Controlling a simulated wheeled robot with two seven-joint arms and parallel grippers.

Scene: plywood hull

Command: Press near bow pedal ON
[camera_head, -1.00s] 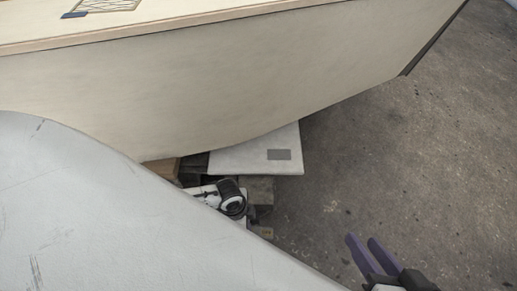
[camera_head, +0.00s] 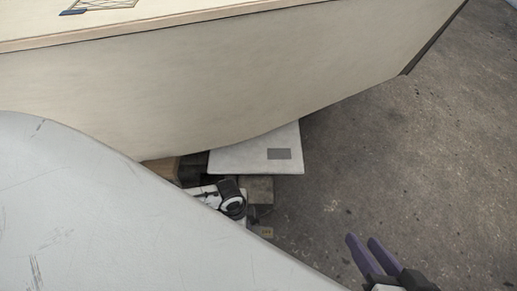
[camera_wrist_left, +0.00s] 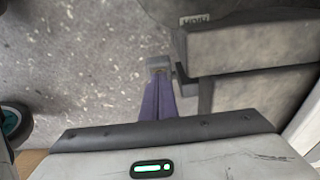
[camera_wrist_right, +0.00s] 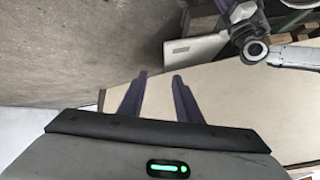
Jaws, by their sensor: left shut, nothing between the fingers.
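In the left wrist view my left gripper (camera_wrist_left: 160,82) is shut and empty, its purple fingers pointing away from the camera. Its tips are at a small grey tab (camera_wrist_left: 158,62) on a bracket beside grey blocks; this may be the pedal, but I cannot tell if they touch. No ON marking is readable. In the head view the left fingers are hidden, and only part of that arm shows beside the hull. My right gripper (camera_head: 362,244) is open and empty above the floor at the lower right; its two separated fingers also show in the right wrist view (camera_wrist_right: 158,80).
The plywood hull (camera_head: 200,90) spans the top of the head view. A white board (camera_head: 240,157) with a grey rectangle juts from under it, above stacked blocks (camera_head: 258,190). A large grey curved surface fills the lower left. Concrete floor (camera_head: 400,160) at the right is clear.

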